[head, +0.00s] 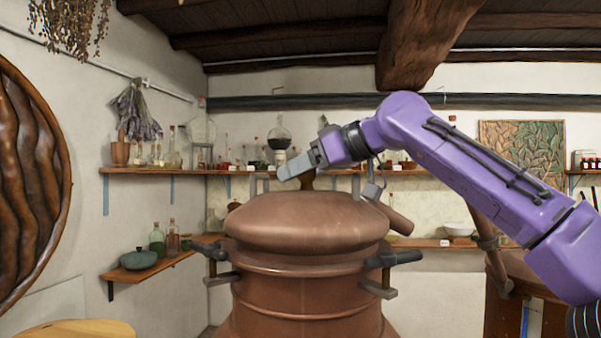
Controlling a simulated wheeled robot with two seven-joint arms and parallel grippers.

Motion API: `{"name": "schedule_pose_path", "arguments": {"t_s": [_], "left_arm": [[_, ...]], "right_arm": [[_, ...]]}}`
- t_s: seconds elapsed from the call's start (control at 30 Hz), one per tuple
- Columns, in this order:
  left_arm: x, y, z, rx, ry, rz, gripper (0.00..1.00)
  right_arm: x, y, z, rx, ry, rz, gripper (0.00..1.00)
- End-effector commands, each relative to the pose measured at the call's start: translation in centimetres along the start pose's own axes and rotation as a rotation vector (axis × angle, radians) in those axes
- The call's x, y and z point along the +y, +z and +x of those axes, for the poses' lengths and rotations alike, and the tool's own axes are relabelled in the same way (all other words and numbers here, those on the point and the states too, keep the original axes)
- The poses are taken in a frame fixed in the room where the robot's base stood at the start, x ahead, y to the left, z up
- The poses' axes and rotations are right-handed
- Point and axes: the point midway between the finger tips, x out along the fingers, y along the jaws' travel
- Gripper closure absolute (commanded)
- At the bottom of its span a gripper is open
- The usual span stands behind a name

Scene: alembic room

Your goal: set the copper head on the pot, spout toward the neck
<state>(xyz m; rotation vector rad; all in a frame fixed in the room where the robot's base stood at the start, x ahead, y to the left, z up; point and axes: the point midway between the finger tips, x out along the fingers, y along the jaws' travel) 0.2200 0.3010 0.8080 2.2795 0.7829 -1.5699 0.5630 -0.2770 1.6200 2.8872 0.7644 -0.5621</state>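The copper head (305,222) is a wide, rounded dome directly above the collar of the copper pot (300,318), and no gap shows between them. A short spout (397,219) points right and slightly down from the dome. A copper pipe that looks like the neck (492,248) stands farther right, apart from the spout. My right gripper (294,168) is at the brown knob (307,182) on top of the head. Its near finger covers part of the knob, so its grip is unclear. My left gripper is out of view.
Dark handles (209,250) stick out on both sides of the pot. A shelf with bottles and a teal lidded pot (138,259) is at the left. A wooden stool top (75,329) is at lower left. A wall shelf (160,171) with glassware runs behind.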

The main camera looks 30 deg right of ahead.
Motion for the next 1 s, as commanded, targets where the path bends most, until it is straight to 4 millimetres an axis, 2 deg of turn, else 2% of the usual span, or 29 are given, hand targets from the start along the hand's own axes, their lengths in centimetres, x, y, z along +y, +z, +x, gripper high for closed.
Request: {"name": "schedule_pose_path", "arguments": {"t_s": [0.27,0.37,0.47,0.7,0.8,1.0], "left_arm": [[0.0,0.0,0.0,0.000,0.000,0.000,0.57],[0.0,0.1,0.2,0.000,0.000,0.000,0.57],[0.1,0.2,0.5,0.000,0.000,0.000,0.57],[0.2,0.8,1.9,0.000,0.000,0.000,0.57],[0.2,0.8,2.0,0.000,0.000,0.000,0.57],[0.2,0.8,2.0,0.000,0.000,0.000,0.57]], "right_arm": [[0.1,0.4,0.3,-0.011,0.001,-0.001,0.29],[0.1,0.4,-0.2,-0.009,0.002,-0.001,0.29],[0.1,0.3,-2.0,-0.005,0.002,-0.002,0.29],[0.0,0.4,-7.7,0.000,0.001,-0.002,0.29],[0.0,0.1,-9.3,-0.001,0.001,-0.002,0.29],[0.0,0.0,-10.5,-0.003,0.001,-0.002,0.29]]}}
